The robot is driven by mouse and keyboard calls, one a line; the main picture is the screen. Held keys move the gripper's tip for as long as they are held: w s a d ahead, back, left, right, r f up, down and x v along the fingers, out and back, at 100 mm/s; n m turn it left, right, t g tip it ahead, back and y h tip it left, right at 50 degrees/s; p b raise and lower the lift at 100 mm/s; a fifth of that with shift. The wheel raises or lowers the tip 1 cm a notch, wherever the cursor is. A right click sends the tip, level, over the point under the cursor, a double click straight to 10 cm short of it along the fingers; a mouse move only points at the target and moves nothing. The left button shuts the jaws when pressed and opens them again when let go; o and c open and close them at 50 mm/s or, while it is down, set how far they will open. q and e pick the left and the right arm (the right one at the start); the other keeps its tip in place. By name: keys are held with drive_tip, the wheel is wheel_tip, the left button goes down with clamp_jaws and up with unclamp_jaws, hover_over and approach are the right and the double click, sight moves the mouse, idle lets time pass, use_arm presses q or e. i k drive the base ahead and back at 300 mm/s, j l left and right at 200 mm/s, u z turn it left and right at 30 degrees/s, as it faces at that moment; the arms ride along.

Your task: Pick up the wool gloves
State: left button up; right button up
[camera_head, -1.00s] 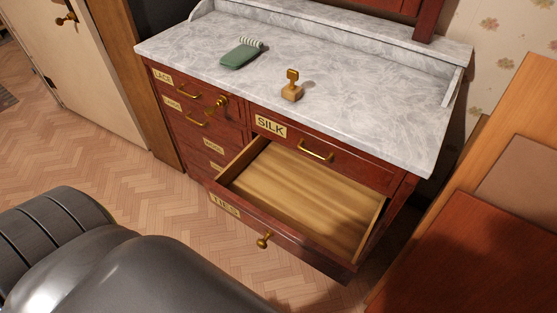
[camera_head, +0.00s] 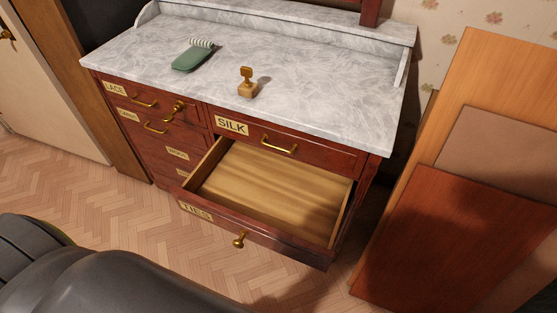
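No wool gloves can be made out in this view. The dresser (camera_head: 372,138) has a grey marble top and labelled red-brown drawers. The drawer labelled TIES (camera_head: 270,239) is pulled open, and the part of its wooden inside that shows is empty. The drawer labelled SILK (camera_head: 325,153) above it is shut, and so are the drawers at the left, one labelled LACE (camera_head: 115,88). Neither of my grippers is in view. A dark grey part of my own body fills the lower left.
A green item with a ribbed pale end (camera_head: 190,58) and a small wooden block with a brass top (camera_head: 247,85) lie on the marble. Wooden boards (camera_head: 450,230) lean at the right. The herringbone floor (camera_head: 85,190) is clear at the left.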

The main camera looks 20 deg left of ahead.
sight(190, 60)
drive_tip(key=u, duration=1.25)
drive_tip(key=z, duration=0.65)
drive_tip(key=i+j+z, duration=0.15)
drive_tip(key=j+z, duration=0.2)
drive_tip(key=i+j+z, duration=0.1)
drive_tip(key=j+z, duration=0.3)
drive_tip(key=i+j+z, duration=0.1)
drive_tip(key=j+z, duration=0.25)
